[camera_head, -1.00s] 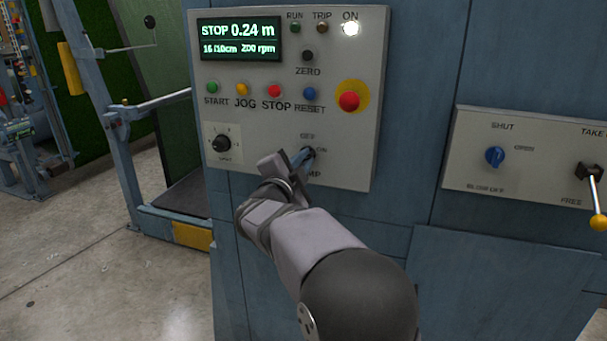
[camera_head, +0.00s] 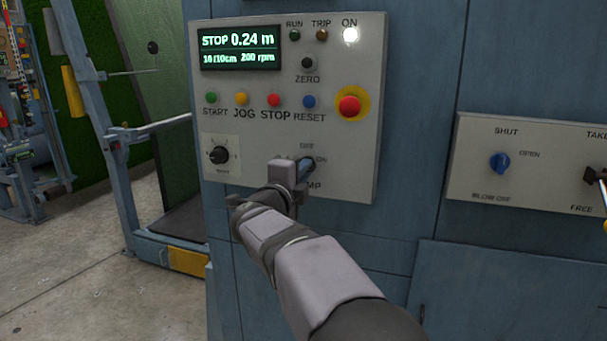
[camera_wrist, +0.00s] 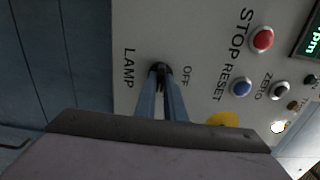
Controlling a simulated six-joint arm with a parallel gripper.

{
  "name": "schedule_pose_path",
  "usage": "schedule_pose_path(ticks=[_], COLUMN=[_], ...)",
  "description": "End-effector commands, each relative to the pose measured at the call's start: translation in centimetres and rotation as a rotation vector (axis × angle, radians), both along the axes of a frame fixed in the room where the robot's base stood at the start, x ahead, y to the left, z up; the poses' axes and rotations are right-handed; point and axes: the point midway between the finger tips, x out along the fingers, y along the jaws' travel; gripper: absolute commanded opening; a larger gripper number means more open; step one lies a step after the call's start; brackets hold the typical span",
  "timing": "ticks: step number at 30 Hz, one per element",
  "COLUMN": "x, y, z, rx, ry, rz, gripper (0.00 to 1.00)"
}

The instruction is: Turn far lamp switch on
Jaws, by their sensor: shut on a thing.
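In the wrist view the two narrow fingers (camera_wrist: 161,88) are closed on the dark knob (camera_wrist: 160,68), beside the LAMP and OFF lettering. The fingers cover much of the knob, so I cannot tell which way it points.
Above are coloured buttons, including a blue RESET button (camera_head: 309,102) and a red mushroom button (camera_head: 349,106) on yellow. A black dial (camera_head: 219,155) sits to the left. A second panel (camera_head: 540,160) with a blue knob (camera_head: 499,163) is at the right.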

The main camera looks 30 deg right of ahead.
Motion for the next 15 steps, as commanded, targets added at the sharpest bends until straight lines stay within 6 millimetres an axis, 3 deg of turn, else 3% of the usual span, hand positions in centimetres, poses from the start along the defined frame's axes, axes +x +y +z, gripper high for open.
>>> schedule_pose_path(ticks=[9, 10, 11, 12, 15], x=[-0.02, -0.02, -0.01, -0.01, -0.01], y=[-0.02, -0.02, -0.01, -0.01, -0.01], z=[-0.04, -0.04, -0.04, -0.03, -0.03], rx=[0.005, 0.005, 0.004, 0.004, 0.003], ry=[-0.002, -0.002, -0.003, -0.002, -0.001], rz=[-0.001, -0.001, -0.001, -0.001, -0.001], gripper=[0.00, 0.17, 0.24, 0.28, 0.28])
